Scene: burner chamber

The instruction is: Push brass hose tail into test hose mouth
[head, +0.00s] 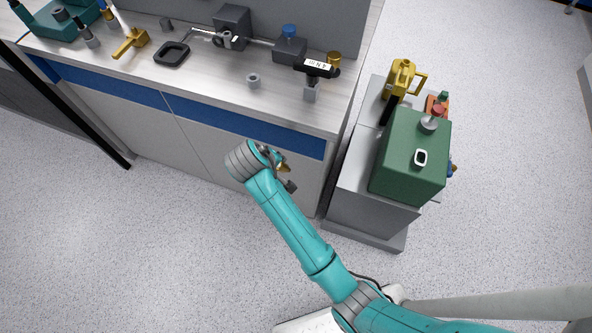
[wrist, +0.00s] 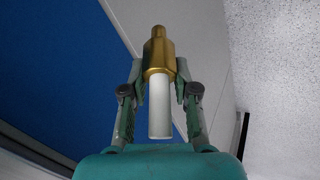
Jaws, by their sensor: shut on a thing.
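My gripper (wrist: 160,75) is shut on a brass fitting (wrist: 158,50) with a stepped, narrower tip and a white cylindrical part (wrist: 160,108) at its other end. In the wrist view the brass tip points away from my palm. In the head view my gripper (head: 284,176) is in front of the bench's cabinet face, below the worktop edge, with a bit of brass (head: 284,167) showing. A black cylindrical piece with a white label (head: 318,68) rests on a small grey stand at the bench's right end. It may be the test hose; its mouth is not clear.
The bench top (head: 215,75) carries a grey block with a blue cap (head: 289,48), a brass knob (head: 333,60), a small grey ring (head: 253,80) and a black tray (head: 171,54). A cart with a green box (head: 410,160) and a yellow jug (head: 400,77) stands right of the bench.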

